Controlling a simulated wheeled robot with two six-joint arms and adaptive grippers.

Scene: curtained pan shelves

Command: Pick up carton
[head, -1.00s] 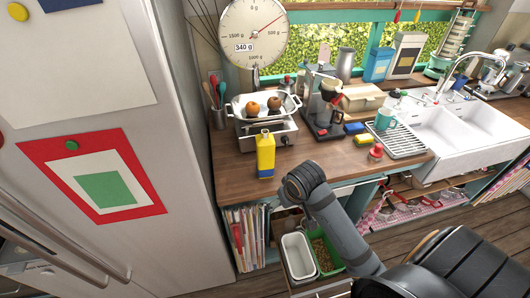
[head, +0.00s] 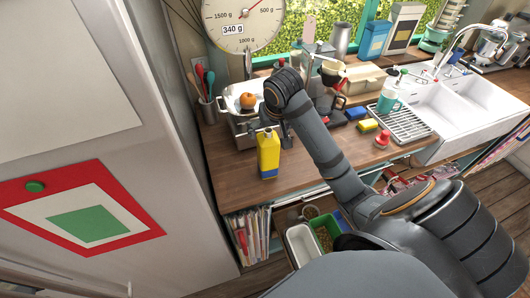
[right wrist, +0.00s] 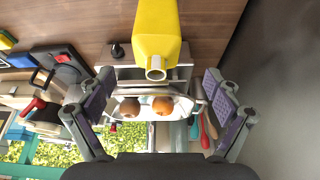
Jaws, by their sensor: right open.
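The yellow carton (head: 268,155) with a blue lower part stands upright on the wooden counter, in front of the scale. In the right wrist view the carton (right wrist: 157,35) shows at the top centre, its spout towards the camera. My right gripper (head: 277,106) is near the carton's top in the head view, its fingers mostly hidden by my wrist. In the right wrist view the gripper (right wrist: 158,78) is open and empty, with its fingers wide apart and the carton ahead, between their lines. My left gripper is out of view.
The scale's pan (right wrist: 145,97) holds round brown-orange fruit behind the carton. A coffee maker (head: 328,90), yellow sponge (head: 368,125) and red-topped item (head: 382,139) stand to the right. The fridge (head: 160,130) fills the left. Counter is clear left of the carton.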

